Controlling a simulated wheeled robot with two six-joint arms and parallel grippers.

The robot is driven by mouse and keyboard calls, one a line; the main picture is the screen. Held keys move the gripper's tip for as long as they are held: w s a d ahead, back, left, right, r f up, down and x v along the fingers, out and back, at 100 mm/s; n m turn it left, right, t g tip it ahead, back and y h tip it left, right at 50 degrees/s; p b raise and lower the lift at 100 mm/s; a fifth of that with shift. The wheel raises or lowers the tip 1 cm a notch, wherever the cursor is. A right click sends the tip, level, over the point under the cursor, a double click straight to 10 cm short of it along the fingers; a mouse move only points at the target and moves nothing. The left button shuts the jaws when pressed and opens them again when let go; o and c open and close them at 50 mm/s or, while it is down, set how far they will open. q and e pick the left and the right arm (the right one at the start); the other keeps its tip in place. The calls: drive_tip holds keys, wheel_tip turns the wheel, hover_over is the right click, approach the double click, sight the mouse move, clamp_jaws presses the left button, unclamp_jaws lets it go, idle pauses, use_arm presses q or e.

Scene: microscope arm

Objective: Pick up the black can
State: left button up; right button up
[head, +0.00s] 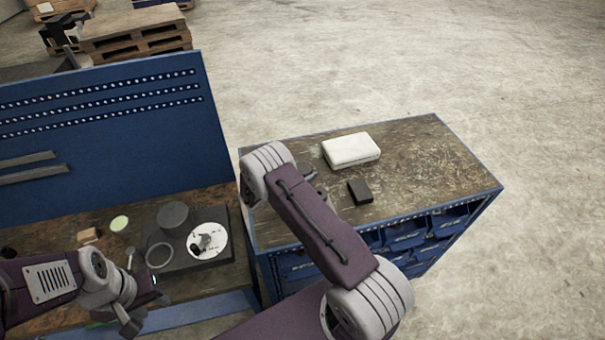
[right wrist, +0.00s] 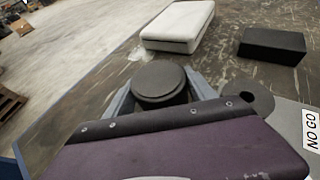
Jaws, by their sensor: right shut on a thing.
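The black can (right wrist: 160,82) is a short dark cylinder seen from above in the right wrist view. My right gripper (right wrist: 158,92) is shut around its sides, with one grey finger on each side. In the head view my right gripper (head: 312,178) is over the left part of the drawer cabinet's top, mostly hidden behind my arm, and the can is hard to make out there. I cannot tell whether the can touches the surface. My left gripper (head: 145,308) is low over the left bench, and its fingers are too unclear to judge.
On the cabinet top (head: 430,160) lie a white box (head: 351,150) and a small black block (head: 360,192). The left bench holds a dark round piece (head: 173,216), a ring (head: 159,255) and a white disc (head: 208,241). A blue pegboard (head: 110,150) stands behind. The cabinet's right side is clear.

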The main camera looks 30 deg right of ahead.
sight(302, 168)
drive_tip(key=shift+r, duration=0.1)
drive_tip(key=shift+w+r+b, duration=0.1)
drive_tip(key=shift+r+b, duration=0.25)
drive_tip(key=shift+r, duration=0.1)
wheel_tip(302, 168, up, 3)
drive_tip(key=shift+f+b, duration=0.15)
drive_tip(key=shift+b, duration=0.65)
drive_tip(key=s+d+r+b, duration=0.4)
drive_tip(key=s+d+r, duration=0.3)
drive_tip(key=s+d, duration=0.1)
drive_tip(key=shift+d+r, duration=0.2)
drive_tip(key=shift+d, duration=0.1)
